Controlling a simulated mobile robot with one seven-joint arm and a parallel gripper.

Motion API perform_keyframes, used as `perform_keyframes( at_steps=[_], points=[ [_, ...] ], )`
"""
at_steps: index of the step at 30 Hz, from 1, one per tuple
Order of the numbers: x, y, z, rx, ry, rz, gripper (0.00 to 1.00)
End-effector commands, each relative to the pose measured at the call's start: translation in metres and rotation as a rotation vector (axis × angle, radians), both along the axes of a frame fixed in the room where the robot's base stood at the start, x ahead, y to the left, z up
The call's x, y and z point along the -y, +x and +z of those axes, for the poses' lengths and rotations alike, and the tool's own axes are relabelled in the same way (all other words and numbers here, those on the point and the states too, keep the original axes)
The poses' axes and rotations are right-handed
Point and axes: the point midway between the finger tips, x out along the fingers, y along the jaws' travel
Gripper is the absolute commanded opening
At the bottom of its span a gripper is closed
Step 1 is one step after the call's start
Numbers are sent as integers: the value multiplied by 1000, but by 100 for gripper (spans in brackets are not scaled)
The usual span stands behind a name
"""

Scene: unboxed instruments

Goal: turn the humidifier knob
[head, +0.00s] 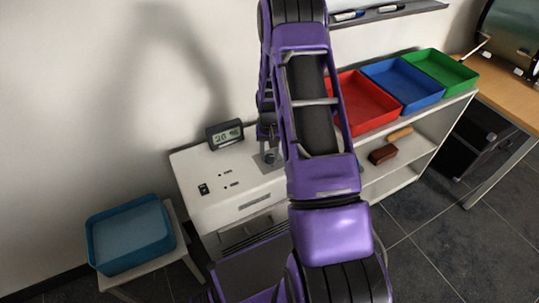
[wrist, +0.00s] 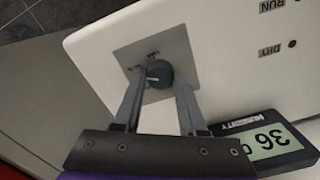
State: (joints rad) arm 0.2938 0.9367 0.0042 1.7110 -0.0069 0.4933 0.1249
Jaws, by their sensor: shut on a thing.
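The humidifier (head: 225,178) is a white box-shaped unit left of my arm in the head view. Its white top (wrist: 235,60) fills much of the wrist view. The knob (wrist: 159,73) is dark, round and has a pale pointer mark; it sits on a grey square plate (wrist: 172,47) with small lettering. My gripper (wrist: 160,82) is shut on the knob, one finger on each side. In the head view my gripper (head: 268,140) is partly hidden by my purple arm. The plate shows there, with the knob hard to make out.
A humidity display (head: 225,134) stands at the back of the top; it is close beside my gripper in the wrist view (wrist: 268,142). A blue bin (head: 130,235) sits on a stand at left. Red (head: 365,103), blue (head: 403,84) and green (head: 440,69) trays stand on the shelf at right.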

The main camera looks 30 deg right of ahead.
Motion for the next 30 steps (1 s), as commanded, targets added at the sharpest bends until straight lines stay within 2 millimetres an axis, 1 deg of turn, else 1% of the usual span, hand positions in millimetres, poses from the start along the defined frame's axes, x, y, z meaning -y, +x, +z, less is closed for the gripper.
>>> perform_keyframes(
  at_steps=[7,21,22,24,27,30],
  points=[
    [0,0,0,1,0,-67,0],
    [0,0,0,0,0,-80,0],
    [0,0,0,0,0,-80,42],
    [0,0,0,0,0,-79,55],
    [0,0,0,0,0,-79,71],
    [0,0,0,0,0,-79,71]
  ],
)
